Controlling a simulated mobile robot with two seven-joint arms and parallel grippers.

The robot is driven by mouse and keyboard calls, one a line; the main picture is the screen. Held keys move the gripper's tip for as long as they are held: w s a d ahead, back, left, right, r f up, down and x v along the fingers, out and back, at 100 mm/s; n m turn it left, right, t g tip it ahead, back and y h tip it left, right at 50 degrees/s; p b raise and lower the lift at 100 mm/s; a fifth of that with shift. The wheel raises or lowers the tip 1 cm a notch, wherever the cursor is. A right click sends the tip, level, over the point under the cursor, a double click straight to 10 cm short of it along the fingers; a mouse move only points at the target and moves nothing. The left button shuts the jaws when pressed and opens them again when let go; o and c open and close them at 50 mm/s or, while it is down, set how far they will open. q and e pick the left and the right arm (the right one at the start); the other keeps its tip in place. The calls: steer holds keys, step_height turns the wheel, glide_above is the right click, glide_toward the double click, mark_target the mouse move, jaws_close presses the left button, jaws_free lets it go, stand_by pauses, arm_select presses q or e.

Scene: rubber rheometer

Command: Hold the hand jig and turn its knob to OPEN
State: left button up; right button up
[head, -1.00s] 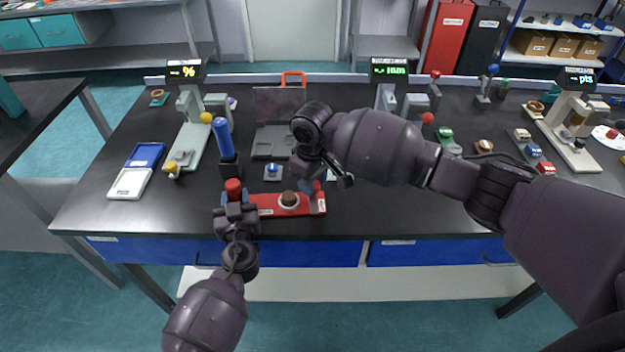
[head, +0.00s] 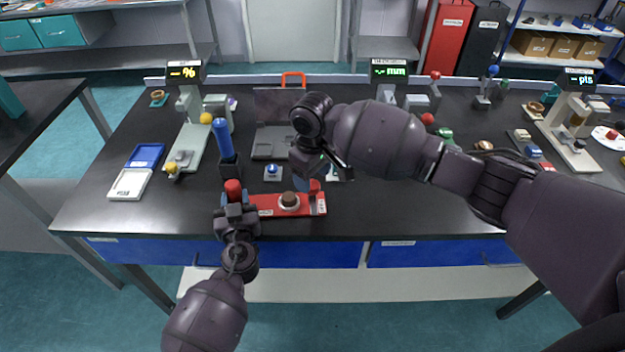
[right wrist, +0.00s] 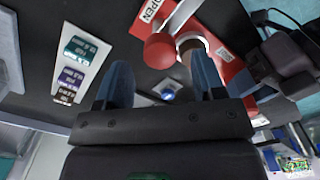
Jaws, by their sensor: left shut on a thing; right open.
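The hand jig (head: 268,212) is a red plate lying flat near the table's front edge. A round knob with a brown top (head: 289,199) sits on its middle. A red upright grip (head: 233,188) stands at its left end, and my left gripper (head: 235,205) is shut on the jig there. My right gripper (head: 306,182) is above and behind the jig's right part, open and empty. In the right wrist view its blue fingers (right wrist: 162,88) are apart, with a red ball (right wrist: 160,50) and the partly hidden brown knob beyond them. An OPEN label (right wrist: 150,10) shows on the jig.
A blue-handled tool in a black holder (head: 222,140) stands behind my left gripper. A small blue button box (head: 272,173) sits behind the jig. A blue and white tray (head: 137,172) lies at left. The front table right of the jig is clear.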

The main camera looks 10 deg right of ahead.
mark_target(313, 183)
step_height(313, 183, up, 10)
stand_by(0.4)
steer(key=shift+f, duration=0.15)
arm_select(q)
steer(key=o, duration=1.1)
steer(key=shift+o, duration=0.2)
steer(key=shift+s, duration=0.15)
